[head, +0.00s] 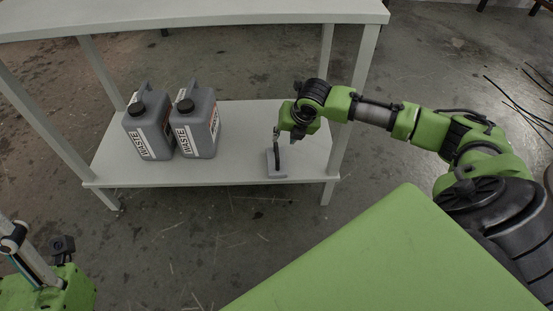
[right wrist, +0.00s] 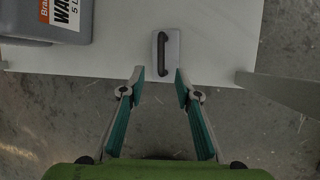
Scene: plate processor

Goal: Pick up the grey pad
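The grey pad (head: 283,171) lies on the low shelf near its front right part, with a black handle standing on it. In the right wrist view the pad (right wrist: 174,43) lies flat, its handle running lengthwise, just beyond the fingertips. My right gripper (right wrist: 160,75) is open and empty, its two fingers spread to either side of the pad's line. In the head view the right gripper (head: 284,137) is beside and above the pad, partly hidden by its own wrist. My left gripper (head: 18,243) shows only in part at the lower left, away from the shelf.
Two grey waste canisters (head: 147,127) (head: 196,124) stand on the shelf (head: 240,135) left of the pad. The table top (head: 190,14) is above the shelf, and a table leg (head: 350,95) stands to the right. The shelf between canisters and pad is clear.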

